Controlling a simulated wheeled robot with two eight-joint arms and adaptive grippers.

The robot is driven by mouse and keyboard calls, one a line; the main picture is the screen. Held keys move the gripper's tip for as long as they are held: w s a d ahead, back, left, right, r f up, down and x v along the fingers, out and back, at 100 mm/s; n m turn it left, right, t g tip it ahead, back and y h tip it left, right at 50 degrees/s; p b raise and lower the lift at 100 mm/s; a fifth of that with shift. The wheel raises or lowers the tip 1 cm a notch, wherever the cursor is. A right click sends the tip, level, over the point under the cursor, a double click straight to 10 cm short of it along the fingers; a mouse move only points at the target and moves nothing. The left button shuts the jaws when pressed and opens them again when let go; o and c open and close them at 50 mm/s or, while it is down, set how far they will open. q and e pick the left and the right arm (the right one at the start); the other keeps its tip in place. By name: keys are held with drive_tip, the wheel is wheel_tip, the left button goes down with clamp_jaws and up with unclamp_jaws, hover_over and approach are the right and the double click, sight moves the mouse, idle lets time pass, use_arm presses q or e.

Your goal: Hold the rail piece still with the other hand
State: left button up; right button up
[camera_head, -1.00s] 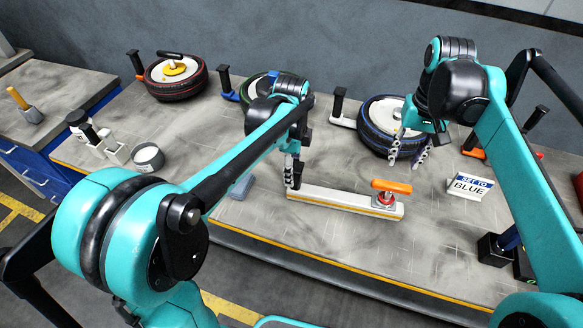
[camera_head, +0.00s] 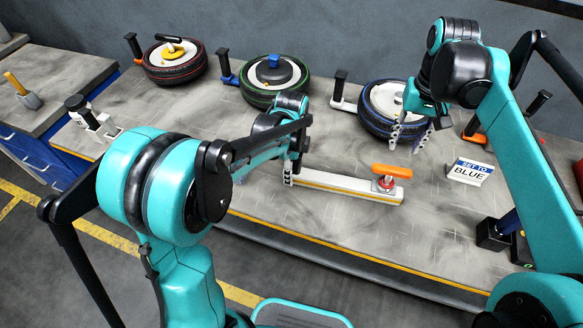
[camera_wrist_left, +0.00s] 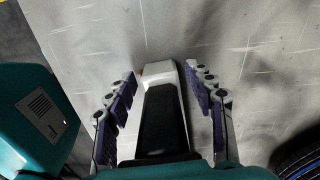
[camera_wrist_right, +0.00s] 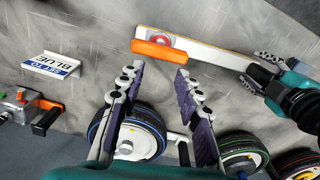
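The rail piece (camera_head: 335,183) is a long white bar lying on the bench, with an orange handle on a red knob (camera_head: 391,172) at its right end and a black grip at its left end. My left gripper (camera_head: 291,174) is at the left end. In the left wrist view its fingers (camera_wrist_left: 165,85) stand open on both sides of the black grip (camera_wrist_left: 163,125), with gaps visible. My right gripper (camera_head: 410,140) is open and empty, beyond the bar. In the right wrist view its fingertips (camera_wrist_right: 160,70) point toward the orange handle (camera_wrist_right: 158,52), apart from it.
Three tyres stand along the back: red-striped (camera_head: 174,62), green-striped (camera_head: 274,80) and blue-striped (camera_head: 385,112), the last just behind my right gripper. A "SET TO BLUE" sign (camera_head: 470,172) stands right of the rail piece. The bench front is clear.

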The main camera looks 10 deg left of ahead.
sight(393, 168)
use_arm(q)
clamp_jaws()
use_arm(e)
drive_tip(key=shift+o, duration=0.9)
wheel_tip(393, 168, down, 10)
drive_tip(key=n, duration=1.7)
drive_tip(key=shift+r+n, duration=0.1)
drive_tip(key=shift+n, duration=0.2)
